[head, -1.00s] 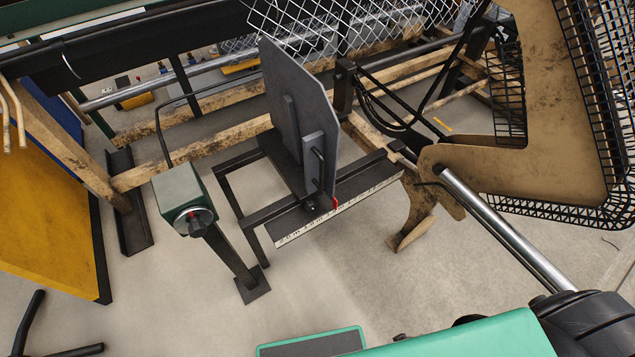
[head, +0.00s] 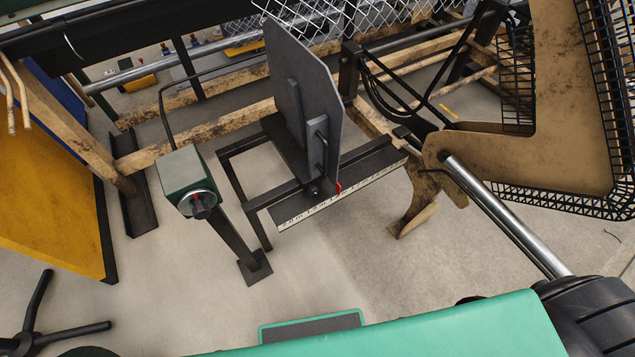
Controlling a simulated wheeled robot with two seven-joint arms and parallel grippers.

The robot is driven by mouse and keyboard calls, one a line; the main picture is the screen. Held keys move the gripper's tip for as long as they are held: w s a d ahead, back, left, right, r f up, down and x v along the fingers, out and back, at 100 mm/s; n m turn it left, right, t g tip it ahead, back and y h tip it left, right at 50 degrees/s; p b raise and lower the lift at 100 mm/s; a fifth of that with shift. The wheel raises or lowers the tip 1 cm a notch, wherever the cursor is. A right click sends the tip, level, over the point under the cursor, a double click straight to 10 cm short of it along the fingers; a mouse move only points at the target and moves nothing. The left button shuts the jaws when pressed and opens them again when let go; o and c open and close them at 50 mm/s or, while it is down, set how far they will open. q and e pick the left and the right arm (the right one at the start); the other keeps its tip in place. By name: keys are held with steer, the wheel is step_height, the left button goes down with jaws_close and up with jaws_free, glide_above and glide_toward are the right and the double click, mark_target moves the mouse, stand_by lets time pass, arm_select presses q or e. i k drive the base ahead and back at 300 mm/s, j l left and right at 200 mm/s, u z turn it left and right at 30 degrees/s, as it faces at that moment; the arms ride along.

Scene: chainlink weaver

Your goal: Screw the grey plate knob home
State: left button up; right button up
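The upright grey plate (head: 318,88) stands on a dark bench carriage in the middle of the head view. A black bar handle (head: 322,152) is on its near face. A small dark knob (head: 314,190) sits low at the plate's foot, beside a red pointer (head: 338,187). The pointer is over a white scale strip (head: 300,217) along the front edge of the carriage. The knob is too small to tell how far it is screwed in. Neither of my grippers is in view, and nothing touches the plate or the knob.
A green box with a dial (head: 187,180) stands on a post left of the plate. A yellow panel (head: 45,195) is at the left. A brown bracket with black mesh (head: 565,110) and a steel rod (head: 505,215) fill the right. Clear concrete floor (head: 365,265) lies in front.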

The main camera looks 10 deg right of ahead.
mark_target(312, 189)
steer(key=l+u, duration=0.25)
steer(key=u, duration=0.25)
steer(key=l+u, duration=0.3)
steer(key=u, duration=0.2)
steer(key=k+l+u, duration=0.1)
steer(key=u, duration=0.4)
steer(key=k+l+u, duration=0.15)
steer(key=l+u, duration=0.15)
steer(key=u, duration=0.15)
steer(key=k+l, duration=0.25)
